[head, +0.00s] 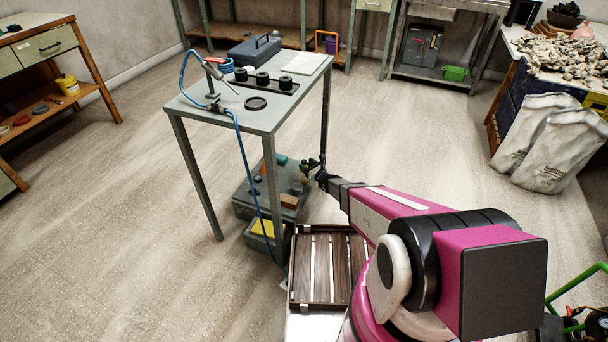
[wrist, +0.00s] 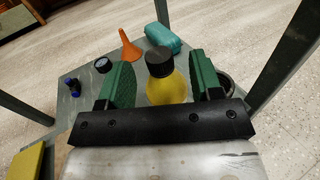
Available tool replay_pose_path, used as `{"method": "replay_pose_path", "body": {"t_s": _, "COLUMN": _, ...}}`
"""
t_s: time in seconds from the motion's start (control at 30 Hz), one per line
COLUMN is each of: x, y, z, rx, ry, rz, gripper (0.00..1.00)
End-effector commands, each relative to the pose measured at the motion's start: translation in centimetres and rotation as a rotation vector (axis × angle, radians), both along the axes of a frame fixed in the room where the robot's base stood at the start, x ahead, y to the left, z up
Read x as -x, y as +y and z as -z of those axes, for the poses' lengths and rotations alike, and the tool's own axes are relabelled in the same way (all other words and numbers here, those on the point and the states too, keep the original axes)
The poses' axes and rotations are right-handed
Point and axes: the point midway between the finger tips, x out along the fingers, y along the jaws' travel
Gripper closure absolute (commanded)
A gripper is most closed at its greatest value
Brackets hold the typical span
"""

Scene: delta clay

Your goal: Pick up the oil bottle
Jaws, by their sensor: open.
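The oil bottle, yellow with a black cap (wrist: 166,88), stands upright in the middle of the wrist view. My gripper (wrist: 162,72) is open, with one green finger on each side of the bottle. A gap shows between the left finger and the bottle, and a narrower one on the right. The bottle's lower part is hidden behind the gripper's black crossbar. In the head view my gripper (head: 309,170) is low beside the table leg, over a grey-green low platform (head: 246,203). I cannot make out the bottle clearly there.
An orange funnel (wrist: 130,48), a teal cloth-like bundle (wrist: 166,40), a round black-rimmed item (wrist: 103,65) and a blue-and-black item (wrist: 72,86) lie around the bottle. The table (head: 262,118) stands above, its legs close by. A slatted wooden tray (head: 295,268) is in front.

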Motion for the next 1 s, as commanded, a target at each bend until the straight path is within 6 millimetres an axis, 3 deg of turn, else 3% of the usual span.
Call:
{"method": "replay_pose_path", "body": {"t_s": 0.27, "x": -2.9, "y": 2.7, "z": 0.1, "rx": 0.001, "ry": 0.000, "rz": -0.002, "gripper": 0.41}}
{"method": "replay_pose_path", "body": {"t_s": 0.53, "x": -3.2, "y": 3.0, "z": 0.0, "rx": 0.001, "ry": 0.000, "rz": -0.001, "gripper": 0.41}}
{"method": "replay_pose_path", "body": {"t_s": 0.57, "x": -3.2, "y": 3.0, "z": 0.0, "rx": 0.001, "ry": 0.000, "rz": -0.001, "gripper": 0.44}}
{"method": "replay_pose_path", "body": {"t_s": 0.73, "x": -3.2, "y": 3.0, "z": 0.0, "rx": 0.001, "ry": 0.000, "rz": -0.001, "gripper": 0.99}}
{"method": "replay_pose_path", "body": {"t_s": 1.0, "x": -3.2, "y": 3.0, "z": -0.1, "rx": 0.001, "ry": -0.001, "rz": -0.001, "gripper": 1.00}}
